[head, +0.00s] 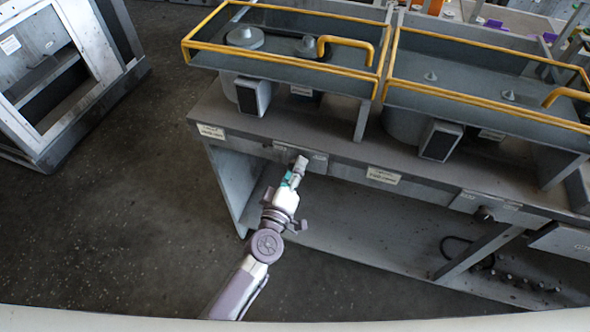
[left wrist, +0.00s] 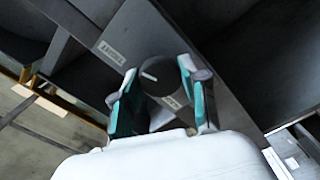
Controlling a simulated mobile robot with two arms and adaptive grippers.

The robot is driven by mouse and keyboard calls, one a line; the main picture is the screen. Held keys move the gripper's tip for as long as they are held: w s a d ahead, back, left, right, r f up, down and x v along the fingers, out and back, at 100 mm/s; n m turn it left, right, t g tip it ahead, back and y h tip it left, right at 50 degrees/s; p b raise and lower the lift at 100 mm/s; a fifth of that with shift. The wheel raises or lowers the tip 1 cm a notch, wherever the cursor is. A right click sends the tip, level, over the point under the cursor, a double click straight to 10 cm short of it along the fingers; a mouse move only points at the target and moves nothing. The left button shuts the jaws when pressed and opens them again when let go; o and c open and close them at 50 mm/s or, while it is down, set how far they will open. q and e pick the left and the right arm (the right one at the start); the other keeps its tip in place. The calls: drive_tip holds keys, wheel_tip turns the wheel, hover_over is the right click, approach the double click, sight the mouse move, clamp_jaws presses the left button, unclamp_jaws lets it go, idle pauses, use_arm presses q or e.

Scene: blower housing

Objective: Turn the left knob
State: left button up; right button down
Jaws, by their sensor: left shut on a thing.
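The left knob is a dark round knob with a white pointer mark on the front panel of the grey bench (head: 225,112). It shows best in the left wrist view as the knob (left wrist: 156,76). My left gripper (head: 300,166) reaches the panel in the head view and hides the knob there. In the left wrist view the teal fingers of my left gripper (left wrist: 158,92) stand on either side of the knob, closed on it. A second dark knob (head: 484,213) sits on the panel farther right. My right gripper is not in view.
Yellow-railed trays (head: 450,103) stand on the bench top. A grey open frame (head: 60,85) stands on the floor at the upper left. Under the bench is an open space with a slanted strut (head: 478,252). The floor (head: 110,240) at the left is clear.

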use_arm(q)
drive_tip(key=shift+f+n+b, duration=0.1)
drive_tip(key=shift+n+b, duration=0.65)
drive_tip(key=shift+n, duration=3.55)
drive_tip(key=o, duration=1.1)
drive_tip(key=shift+o, duration=0.2)
drive_tip(key=shift+s, duration=0.1)
drive_tip(key=v, duration=1.2)
